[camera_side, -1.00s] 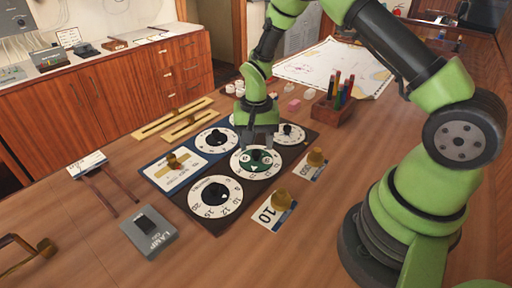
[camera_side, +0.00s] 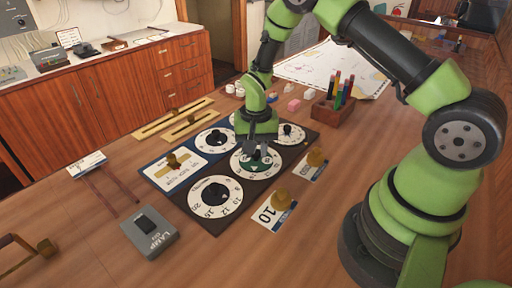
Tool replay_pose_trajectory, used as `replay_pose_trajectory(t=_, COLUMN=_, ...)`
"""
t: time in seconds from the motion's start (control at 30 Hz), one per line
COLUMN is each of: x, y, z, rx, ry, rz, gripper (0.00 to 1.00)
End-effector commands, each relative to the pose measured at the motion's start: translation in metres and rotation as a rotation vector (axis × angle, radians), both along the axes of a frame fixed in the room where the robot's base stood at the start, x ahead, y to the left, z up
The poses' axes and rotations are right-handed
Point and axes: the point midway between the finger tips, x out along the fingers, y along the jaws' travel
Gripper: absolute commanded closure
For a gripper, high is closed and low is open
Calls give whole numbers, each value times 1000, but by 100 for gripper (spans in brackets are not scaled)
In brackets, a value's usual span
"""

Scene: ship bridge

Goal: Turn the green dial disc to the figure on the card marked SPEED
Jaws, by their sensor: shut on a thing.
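The green dial disc (camera_side: 248,166) sits in a white numbered ring (camera_side: 237,169) on the dark panel (camera_side: 232,212). A small white triangle shows on its front part. My gripper (camera_side: 258,151) is down over the disc, shut on its central knob, which the fingers mostly hide. A card with a large 10 (camera_side: 267,214) lies right of the panel under a brass weight (camera_side: 281,198). Another card (camera_side: 312,173) lies farther back under a brass weight (camera_side: 317,157). The word SPEED cannot be read on either card.
Black dials stand close around the green one: front (camera_side: 215,194), back left (camera_side: 217,138) and back right (camera_side: 288,129). A blue panel with a brass knob (camera_side: 173,159) lies left. A pencil block (camera_side: 333,110) and a grey lamp box (camera_side: 149,232) stand nearby.

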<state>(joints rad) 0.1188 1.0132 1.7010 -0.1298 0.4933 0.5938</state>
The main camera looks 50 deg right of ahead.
Motion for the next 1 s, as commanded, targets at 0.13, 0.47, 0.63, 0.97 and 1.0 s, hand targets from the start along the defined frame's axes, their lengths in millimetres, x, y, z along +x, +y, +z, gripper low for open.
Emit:
replay_pose_trajectory(t=0.13, x=0, y=0, z=0, rx=1, ry=2, rz=49, gripper=99)
replay_pose_trajectory(t=0.47, x=-1, y=0, z=0, rx=3, ry=3, rz=298, gripper=99)
replay_pose_trajectory(t=0.63, x=-1, y=0, z=0, rx=2, ry=4, rz=460, gripper=99)
replay_pose_trajectory(t=0.97, x=-1, y=1, z=0, rx=4, ry=4, rz=773, gripper=99)
replay_pose_trajectory(t=1.0, x=-1, y=1, z=0, rx=3, ry=4, rz=811, gripper=99)
